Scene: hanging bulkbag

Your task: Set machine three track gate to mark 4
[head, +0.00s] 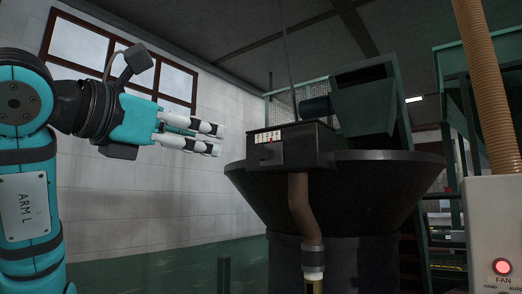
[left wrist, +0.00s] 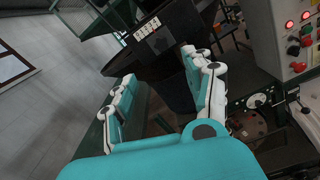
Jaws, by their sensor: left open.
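A white numbered scale plate (head: 268,137) is on the front of a dark box (head: 300,146) at the rim of a large black bowl (head: 340,185). A small red mark shows at the plate; which number it is at is too small to read. The plate also shows in the left wrist view (left wrist: 147,28), beyond my fingers. My left gripper (head: 221,140) is open and empty, left of the plate and apart from it, fingers pointing right. In the left wrist view my left gripper (left wrist: 160,64) has its fingers wide apart. My right gripper is not in view.
A brown spout (head: 304,210) hangs below the box. A control cabinet (head: 490,235) with a lit red FAN lamp stands at the right, beside a ribbed tan hose (head: 487,80). A green hopper (head: 365,105) stands behind the box. Free air lies between my left fingers and the box.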

